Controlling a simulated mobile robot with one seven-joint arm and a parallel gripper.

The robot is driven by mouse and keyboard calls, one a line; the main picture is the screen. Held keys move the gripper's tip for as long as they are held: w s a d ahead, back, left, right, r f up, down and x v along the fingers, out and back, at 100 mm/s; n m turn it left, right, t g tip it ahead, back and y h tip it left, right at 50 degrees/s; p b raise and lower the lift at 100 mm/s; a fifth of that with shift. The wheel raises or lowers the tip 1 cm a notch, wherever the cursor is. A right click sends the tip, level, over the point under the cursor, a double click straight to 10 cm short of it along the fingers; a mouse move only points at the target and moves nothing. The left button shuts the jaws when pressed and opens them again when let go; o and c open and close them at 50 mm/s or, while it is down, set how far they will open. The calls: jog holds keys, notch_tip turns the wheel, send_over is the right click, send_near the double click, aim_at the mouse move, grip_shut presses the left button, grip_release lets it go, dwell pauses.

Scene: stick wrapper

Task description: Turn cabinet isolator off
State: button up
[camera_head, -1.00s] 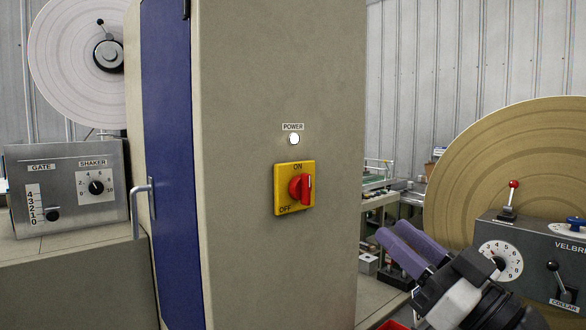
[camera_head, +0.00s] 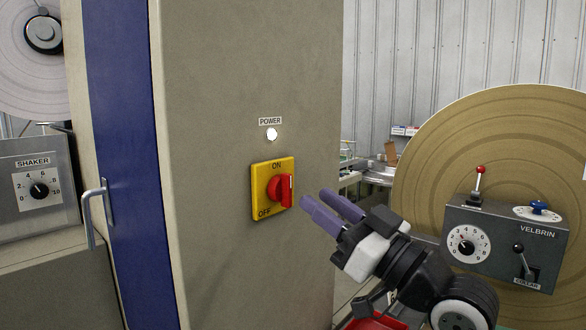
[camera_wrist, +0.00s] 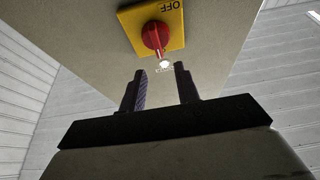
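The cabinet isolator is a red rotary knob (camera_head: 280,190) on a yellow plate (camera_head: 259,176) marked ON at the top and OFF at the lower left. The knob's grip stands upright, toward ON. The POWER lamp (camera_head: 272,134) above it glows white. My gripper (camera_head: 331,208) is to the right of the plate, its purple fingers pointing at the knob, apart from it. In the wrist view the knob (camera_wrist: 155,37) is beyond and above the gap between the fingertips of my gripper (camera_wrist: 160,72). The fingers are open with nothing between them.
The grey cabinet (camera_head: 215,250) has a blue door (camera_head: 120,150) with a handle (camera_head: 97,210) at left. A shaker panel (camera_head: 38,180) stands further left. At right, close to my arm, are a VELBRIN control box (camera_head: 500,250) with levers and a large tan disc (camera_head: 440,150).

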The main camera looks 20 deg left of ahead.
aim_at(290, 179)
jog(key=p+x, duration=0.2)
jog(key=x, duration=0.5)
jog(key=shift+d, duration=0.1)
grip_shut()
